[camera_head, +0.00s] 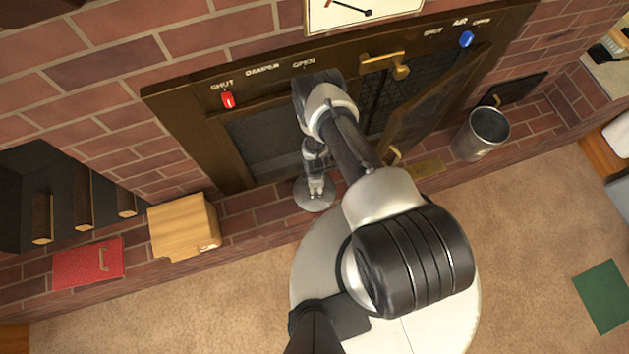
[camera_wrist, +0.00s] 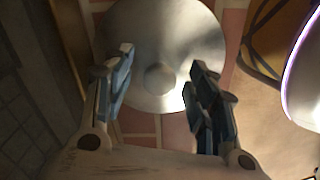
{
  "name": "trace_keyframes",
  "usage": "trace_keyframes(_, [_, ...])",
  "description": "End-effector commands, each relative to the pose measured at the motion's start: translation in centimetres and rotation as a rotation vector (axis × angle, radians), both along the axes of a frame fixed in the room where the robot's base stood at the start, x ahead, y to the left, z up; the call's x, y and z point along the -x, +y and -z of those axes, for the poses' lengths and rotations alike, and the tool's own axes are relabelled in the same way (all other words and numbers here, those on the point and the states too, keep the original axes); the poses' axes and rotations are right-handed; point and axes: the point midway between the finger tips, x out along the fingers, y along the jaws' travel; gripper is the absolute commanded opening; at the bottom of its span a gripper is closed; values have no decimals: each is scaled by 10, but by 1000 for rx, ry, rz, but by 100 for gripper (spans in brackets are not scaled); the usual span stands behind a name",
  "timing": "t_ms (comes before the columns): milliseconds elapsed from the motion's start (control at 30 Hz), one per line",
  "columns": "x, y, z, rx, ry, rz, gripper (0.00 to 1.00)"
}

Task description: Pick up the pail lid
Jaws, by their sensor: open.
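The pail lid (camera_wrist: 165,35) is a round, shiny metal disc with a small raised knob (camera_wrist: 160,78) at its middle. In the wrist view it lies below my gripper (camera_wrist: 158,85), and the knob shows between the two open fingers, which do not visibly hold it. In the head view the lid (camera_head: 313,203) lies on the brick ledge in front of the fireplace, partly hidden by my gripper (camera_head: 316,188) above it. The metal pail (camera_head: 482,134) stands on the ledge to the right.
The fireplace door (camera_head: 437,92) stands open to the right of my arm. A wooden block (camera_head: 183,226) and a red panel with a handle (camera_head: 88,263) are at the left. A green square (camera_head: 603,296) lies on the carpet (camera_head: 530,250), which has free room.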

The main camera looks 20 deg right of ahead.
Motion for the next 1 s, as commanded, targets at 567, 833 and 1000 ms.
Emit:
trace_keyframes(567, [0, 0, -1, 0, 0, 0, 18])
trace_keyframes(833, [0, 0, -1, 0, 0, 0, 0])
trace_keyframes(1000, [0, 0, -1, 0, 0, 0, 0])
